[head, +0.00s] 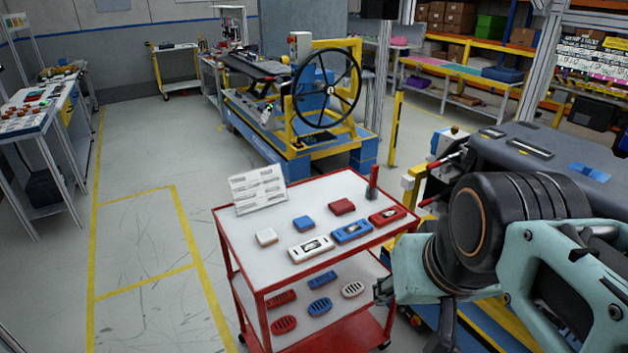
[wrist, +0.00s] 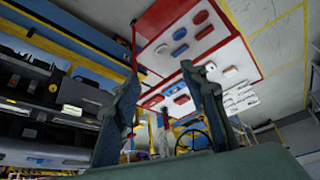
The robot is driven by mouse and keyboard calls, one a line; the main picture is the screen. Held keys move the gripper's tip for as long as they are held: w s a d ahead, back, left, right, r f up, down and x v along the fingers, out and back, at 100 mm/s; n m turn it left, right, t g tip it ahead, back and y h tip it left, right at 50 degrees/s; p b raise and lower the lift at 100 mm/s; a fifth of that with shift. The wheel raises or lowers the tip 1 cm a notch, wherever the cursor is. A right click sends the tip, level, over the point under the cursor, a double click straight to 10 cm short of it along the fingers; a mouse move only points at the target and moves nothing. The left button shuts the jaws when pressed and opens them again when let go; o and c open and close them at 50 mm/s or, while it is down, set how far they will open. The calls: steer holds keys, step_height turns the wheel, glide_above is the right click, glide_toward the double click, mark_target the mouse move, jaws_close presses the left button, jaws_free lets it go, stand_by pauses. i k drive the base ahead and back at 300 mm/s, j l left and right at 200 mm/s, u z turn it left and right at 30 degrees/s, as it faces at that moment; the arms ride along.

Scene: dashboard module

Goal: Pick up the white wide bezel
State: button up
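The white wide bezel (head: 311,248) lies flat on the top shelf of the red cart (head: 262,285), at the near-left end of a row with a blue wide bezel (head: 351,232) and a red wide bezel (head: 387,216). It has a dark slot in its middle. In the wrist view, my gripper (wrist: 161,80) is open, with its two fingers apart and nothing between them. The cart shows beyond the fingers, and the right finger covers part of its top shelf. In the head view my arm is right of the cart; the fingers are mostly hidden there.
Smaller white (head: 266,237), blue (head: 304,223) and red (head: 342,207) pieces lie behind the bezels. A tilted white label board (head: 258,189) and a red upright tool (head: 373,182) stand at the cart's back. Several slotted vents lie on the lower shelf. Floor left of the cart is clear.

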mark_target(304, 253)
steer(key=z, duration=1.9)
steer(key=i+u, duration=0.1)
steer(key=u, duration=2.7)
steer(key=i+l+u, duration=0.25)
steer(key=l+u, duration=0.25)
steer(key=l, duration=0.15)
